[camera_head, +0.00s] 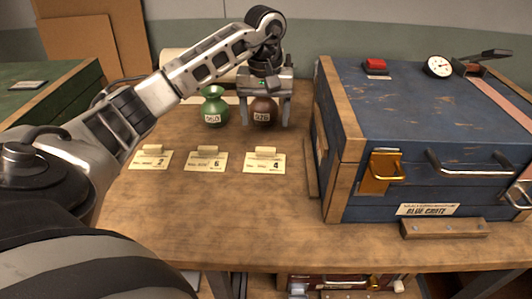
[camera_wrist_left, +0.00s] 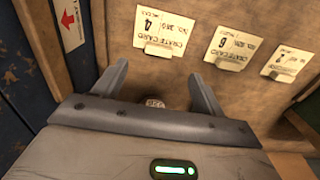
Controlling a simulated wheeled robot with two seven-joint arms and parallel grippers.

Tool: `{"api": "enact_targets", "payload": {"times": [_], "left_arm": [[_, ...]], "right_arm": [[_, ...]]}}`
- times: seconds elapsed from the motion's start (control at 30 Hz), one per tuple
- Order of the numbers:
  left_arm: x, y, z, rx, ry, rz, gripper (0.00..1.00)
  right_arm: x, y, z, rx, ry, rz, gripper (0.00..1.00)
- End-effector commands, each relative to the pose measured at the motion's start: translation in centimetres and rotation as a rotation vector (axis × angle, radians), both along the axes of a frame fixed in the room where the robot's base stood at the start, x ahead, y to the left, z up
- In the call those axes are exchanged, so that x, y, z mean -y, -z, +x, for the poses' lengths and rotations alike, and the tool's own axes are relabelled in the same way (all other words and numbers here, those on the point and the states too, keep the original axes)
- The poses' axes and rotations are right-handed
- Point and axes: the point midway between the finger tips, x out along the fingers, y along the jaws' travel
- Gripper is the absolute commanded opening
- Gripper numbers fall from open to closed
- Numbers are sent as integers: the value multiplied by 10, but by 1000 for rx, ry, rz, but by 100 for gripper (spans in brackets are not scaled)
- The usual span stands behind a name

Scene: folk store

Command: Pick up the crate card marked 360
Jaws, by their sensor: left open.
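Three cream cards with raised tabs lie in a row on the wooden table. The right card (camera_head: 264,164), with a large 4, also shows upside down in the left wrist view (camera_wrist_left: 165,30); its small print appears to read 360. The middle card (camera_head: 206,161) bears a 6 and the left card (camera_head: 151,160) a 2. My left gripper (camera_head: 267,120) is open, pointing down behind the right card, apart from it. A brown labelled jar (camera_head: 264,109) shows between its fingers; I cannot tell whether they touch it. My right gripper is not in view.
A green vase (camera_head: 213,107) stands left of the brown jar. A large blue crate (camera_head: 400,115) with wooden edges closes off the right side. A green crate (camera_head: 45,92) is at the left. The table (camera_head: 230,215) in front of the cards is clear.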

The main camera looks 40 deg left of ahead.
Motion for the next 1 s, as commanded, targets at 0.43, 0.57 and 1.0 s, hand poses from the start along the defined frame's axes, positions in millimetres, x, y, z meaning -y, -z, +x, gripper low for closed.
{"api": "enact_targets", "payload": {"times": [0.43, 0.57, 1.0], "left_arm": [[1, 51, -1, -4, 1, -3, 71], [2, 71, -2, -5, 0, -4, 71], [1, 91, -1, 2, 0, -1, 65]], "right_arm": [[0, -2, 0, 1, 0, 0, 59], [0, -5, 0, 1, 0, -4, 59], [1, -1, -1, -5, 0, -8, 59]]}}
